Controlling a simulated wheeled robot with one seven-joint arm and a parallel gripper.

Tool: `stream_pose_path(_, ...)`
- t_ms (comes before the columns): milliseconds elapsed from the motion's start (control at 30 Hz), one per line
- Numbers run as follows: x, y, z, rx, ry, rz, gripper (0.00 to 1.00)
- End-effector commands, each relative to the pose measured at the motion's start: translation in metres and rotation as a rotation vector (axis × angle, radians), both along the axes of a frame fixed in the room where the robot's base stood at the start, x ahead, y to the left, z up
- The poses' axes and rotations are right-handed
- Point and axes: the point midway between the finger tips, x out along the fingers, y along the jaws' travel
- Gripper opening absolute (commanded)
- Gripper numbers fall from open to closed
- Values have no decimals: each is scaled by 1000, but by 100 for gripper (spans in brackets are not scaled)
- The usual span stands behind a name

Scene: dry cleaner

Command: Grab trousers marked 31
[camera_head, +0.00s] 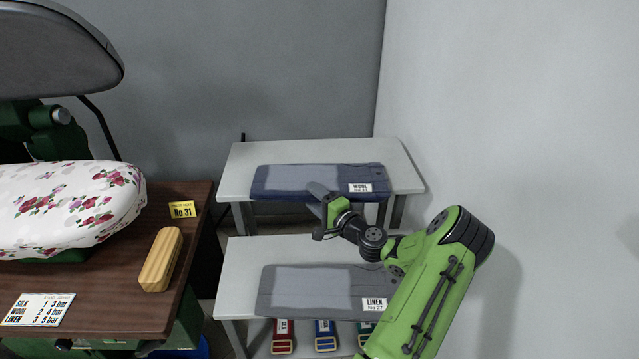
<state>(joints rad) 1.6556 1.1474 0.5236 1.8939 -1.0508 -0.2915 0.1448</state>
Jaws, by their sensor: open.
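Folded navy trousers (285,180) lie on the back white table (405,170), with a white tag (360,188) reading "WOOL" and a small number that is hard to read. Folded grey trousers (305,290) lie on the front white table (240,262), with a tag (374,304) reading "LINEN No 27".
A press with a flowered pad (70,205) stands on the brown table (110,280) at left, with a wooden block (161,259) and a pressure chart (37,310). Red (282,337) and blue (325,336) items sit below the front table. A wall stands close at right.

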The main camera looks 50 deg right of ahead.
Motion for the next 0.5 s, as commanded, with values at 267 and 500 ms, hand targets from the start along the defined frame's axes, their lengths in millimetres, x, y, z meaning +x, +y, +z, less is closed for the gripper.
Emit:
stream_pose_path(267,0,0,0,1,0,0,35)
stream_pose_path(500,-1,0,0,1,1,0,0)
